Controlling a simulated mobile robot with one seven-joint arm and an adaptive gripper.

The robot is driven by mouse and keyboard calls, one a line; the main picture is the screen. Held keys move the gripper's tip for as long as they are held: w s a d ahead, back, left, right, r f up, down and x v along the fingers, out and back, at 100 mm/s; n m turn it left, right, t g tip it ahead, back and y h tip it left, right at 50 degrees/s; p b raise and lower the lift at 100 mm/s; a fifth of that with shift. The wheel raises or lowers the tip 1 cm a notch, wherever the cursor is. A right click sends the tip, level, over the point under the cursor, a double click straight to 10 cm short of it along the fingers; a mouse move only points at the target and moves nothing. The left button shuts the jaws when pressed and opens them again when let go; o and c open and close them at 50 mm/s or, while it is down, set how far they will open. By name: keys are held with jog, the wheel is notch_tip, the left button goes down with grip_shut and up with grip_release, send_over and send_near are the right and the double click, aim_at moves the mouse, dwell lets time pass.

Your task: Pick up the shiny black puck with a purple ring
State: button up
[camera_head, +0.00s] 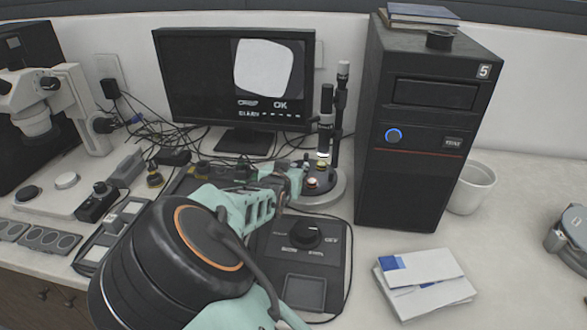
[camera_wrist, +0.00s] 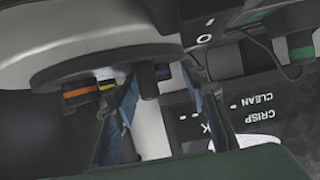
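In the wrist view, which is upside down, a small dark puck with a purple ring (camera_wrist: 149,84) stands on a round stand (camera_wrist: 90,62). My gripper (camera_wrist: 168,100) has its two fingers apart, one on each side of this puck. A gap seems to show on the right; contact on the left I cannot tell. In the head view my gripper (camera_head: 294,182) is at the left edge of the stand's round grey base (camera_head: 325,197). The purple ring cannot be made out there; my gripper likely covers the puck.
Beside it stand pucks with an orange ring (camera_wrist: 80,93) and a yellow ring (camera_wrist: 106,86). The stand's upright camera column (camera_head: 326,125) rises close behind. A monitor (camera_head: 190,75), cables, a black computer tower (camera_head: 405,190) and a control box (camera_head: 325,258) surround the spot.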

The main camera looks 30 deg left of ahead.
jog(key=c, duration=0.9)
